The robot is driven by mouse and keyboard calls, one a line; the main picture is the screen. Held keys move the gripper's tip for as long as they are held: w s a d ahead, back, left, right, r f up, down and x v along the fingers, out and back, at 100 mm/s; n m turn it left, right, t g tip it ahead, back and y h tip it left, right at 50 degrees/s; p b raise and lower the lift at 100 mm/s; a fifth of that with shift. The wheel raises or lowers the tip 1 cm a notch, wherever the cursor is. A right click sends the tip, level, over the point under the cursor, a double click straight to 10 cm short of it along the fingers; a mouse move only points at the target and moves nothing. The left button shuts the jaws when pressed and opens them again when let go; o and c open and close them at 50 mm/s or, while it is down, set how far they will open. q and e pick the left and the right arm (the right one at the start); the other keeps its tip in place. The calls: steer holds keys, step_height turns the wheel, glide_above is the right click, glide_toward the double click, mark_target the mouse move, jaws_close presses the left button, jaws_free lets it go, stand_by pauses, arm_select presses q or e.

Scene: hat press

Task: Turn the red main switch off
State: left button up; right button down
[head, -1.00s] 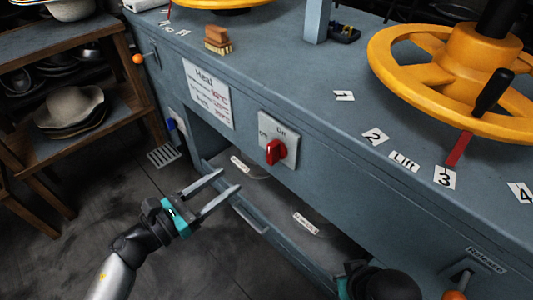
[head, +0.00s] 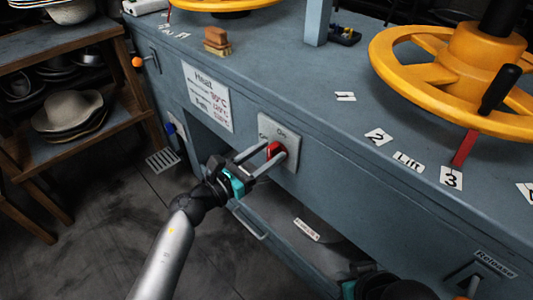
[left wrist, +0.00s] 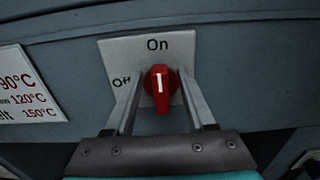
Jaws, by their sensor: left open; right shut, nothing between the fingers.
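The red main switch (head: 274,150) is a rotary knob on a light plate (head: 290,133) on the grey machine front. In the left wrist view the knob (left wrist: 161,90) stands upright, its white mark pointing up to "On"; "Off" is at the left. My left gripper (head: 274,151) is open, with one finger on either side of the knob. In the left wrist view its fingers (left wrist: 161,78) flank the knob closely; I cannot tell whether they touch it. My right gripper (head: 348,289) shows only partly at the bottom edge, shut, with its fingertips hidden.
A heat sign (head: 207,95) is left of the switch. An open lower compartment with a pale tag (head: 306,229) lies below. A yellow wheel (head: 400,85) and a brush (head: 217,42) are on the machine top. A hat shelf (head: 100,135) stands left; the floor there is clear.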

arm_select(q)
jaws_close()
stand_by(0.3)
arm_select(e)
steer(key=shift+s, duration=0.1)
